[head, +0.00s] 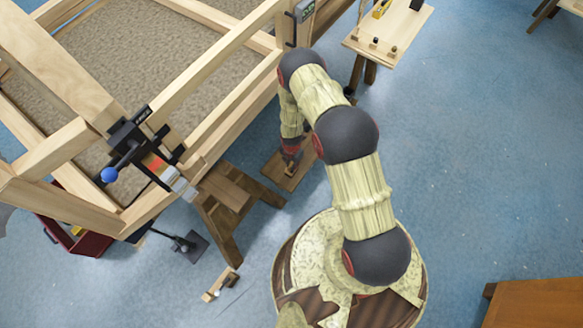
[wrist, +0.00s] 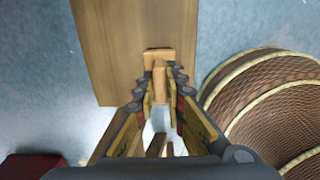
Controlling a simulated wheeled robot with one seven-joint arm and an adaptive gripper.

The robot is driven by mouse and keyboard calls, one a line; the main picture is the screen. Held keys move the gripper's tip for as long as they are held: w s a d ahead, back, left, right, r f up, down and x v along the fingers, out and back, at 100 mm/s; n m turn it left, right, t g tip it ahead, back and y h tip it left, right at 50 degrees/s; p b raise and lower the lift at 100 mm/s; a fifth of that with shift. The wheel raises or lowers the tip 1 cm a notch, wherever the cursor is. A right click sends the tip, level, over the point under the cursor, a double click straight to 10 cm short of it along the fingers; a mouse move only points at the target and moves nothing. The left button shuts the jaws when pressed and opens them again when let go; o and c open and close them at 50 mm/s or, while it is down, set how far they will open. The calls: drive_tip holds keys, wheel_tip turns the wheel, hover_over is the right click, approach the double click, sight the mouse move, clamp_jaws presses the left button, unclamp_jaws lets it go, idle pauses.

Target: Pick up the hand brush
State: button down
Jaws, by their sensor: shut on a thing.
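The hand brush, a small light-wood piece with a narrow raised grip, shows in the wrist view (wrist: 158,55) between my fingertips. Its bristles are not visible. My gripper (wrist: 160,78) is shut on its grip, one finger on each side. In the head view my gripper (head: 291,152) points down over a brown wooden board (head: 273,169) beside the frame. The brush is small and partly hidden by the gripper there. I cannot tell whether it touches the board, which also shows in the wrist view (wrist: 105,45).
A large wooden frame (head: 225,62) with a clamp (head: 128,140) stands at the left. A wooden trestle (head: 222,215) is left of the board. A small table (head: 400,28) stands at the top. A small wooden item (head: 221,284) lies on the blue floor. The right floor is mostly clear.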

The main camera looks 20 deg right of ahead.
drive_tip(key=shift+r, duration=0.1)
drive_tip(key=shift+r, duration=0.55)
wheel_tip(320, 180, up, 3)
drive_tip(key=shift+a+f+p, duration=0.15)
drive_tip(key=shift+p, duration=0.6)
drive_tip(key=s+a+r+p, duration=0.4)
drive_tip(key=s+a+r, duration=0.5)
drive_tip(key=a, duration=0.1)
drive_tip(key=shift+s+p, duration=0.2)
drive_tip(key=shift+p, duration=0.1)
drive_tip(key=c, duration=2.4)
unclamp_jaws()
clamp_jaws()
